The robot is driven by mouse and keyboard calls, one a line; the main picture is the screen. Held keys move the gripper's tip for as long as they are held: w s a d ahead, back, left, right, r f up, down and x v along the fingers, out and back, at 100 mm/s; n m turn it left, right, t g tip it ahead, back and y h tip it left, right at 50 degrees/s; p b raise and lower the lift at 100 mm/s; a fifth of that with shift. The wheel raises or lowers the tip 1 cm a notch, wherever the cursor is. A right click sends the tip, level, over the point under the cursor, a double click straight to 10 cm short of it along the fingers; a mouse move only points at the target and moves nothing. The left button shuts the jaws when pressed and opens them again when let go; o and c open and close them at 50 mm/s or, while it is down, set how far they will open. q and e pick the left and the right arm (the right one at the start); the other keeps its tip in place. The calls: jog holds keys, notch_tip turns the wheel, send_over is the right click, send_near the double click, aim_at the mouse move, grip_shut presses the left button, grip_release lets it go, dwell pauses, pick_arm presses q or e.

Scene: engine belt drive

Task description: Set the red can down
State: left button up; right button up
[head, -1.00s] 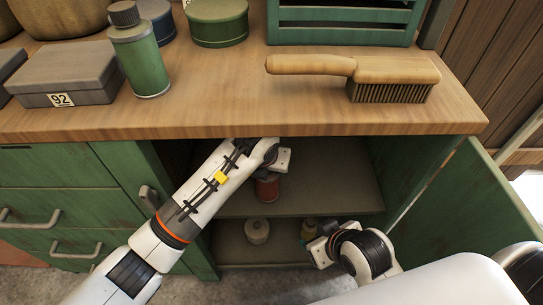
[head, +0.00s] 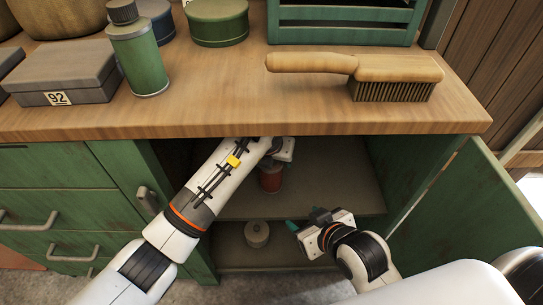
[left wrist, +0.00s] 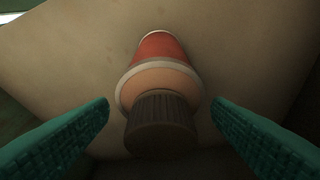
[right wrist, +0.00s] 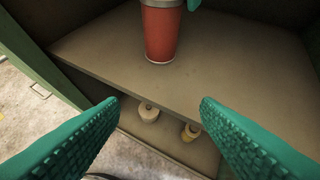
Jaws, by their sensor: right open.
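The red can (head: 270,179) stands upright on the cabinet's upper shelf (head: 335,200). Its dark ribbed cap and pale shoulder face the camera in the left wrist view (left wrist: 165,115). My left gripper (left wrist: 160,102) is open, one finger on each side of the cap with gaps between. In the head view its fingers are hidden. The right wrist view shows the can's red body (right wrist: 160,35) with its base on the shelf and a teal fingertip of my left gripper at its top. My right gripper (head: 305,220) is open and empty, in front of the shelf, apart from the can.
A pale capped container (head: 257,234) stands on the lower shelf, with a yellowish one (right wrist: 190,131) beside it. The open green door (head: 480,210) bounds the right side. The worktop (head: 240,115) above holds a brush (head: 392,75). The upper shelf right of the can is clear.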

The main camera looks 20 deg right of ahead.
pick_arm(q)
jog(key=shift+r, duration=0.1)
jog(key=shift+s+a+r+p, duration=0.15)
jog(key=shift+r+p, duration=0.25)
jog(key=shift+r, duration=0.3)
jog(key=s+a+p, duration=0.2)
jog(key=s+a, duration=0.4)
jog(key=s, duration=0.4)
jog(key=shift+s+f, duration=0.2)
pick_arm(e)
jog(key=s+d+f+g+h, duration=0.1)
jog(key=s+d+f+g, duration=0.1)
jog(key=s+g, duration=0.3)
jog(key=s+d, duration=0.1)
jog(key=s, duration=0.3)
jog(key=shift+f+g, duration=0.4)
pick_arm(q)
jog(key=shift+a, duration=0.1)
pick_arm(e)
jog(key=shift+s, duration=0.15)
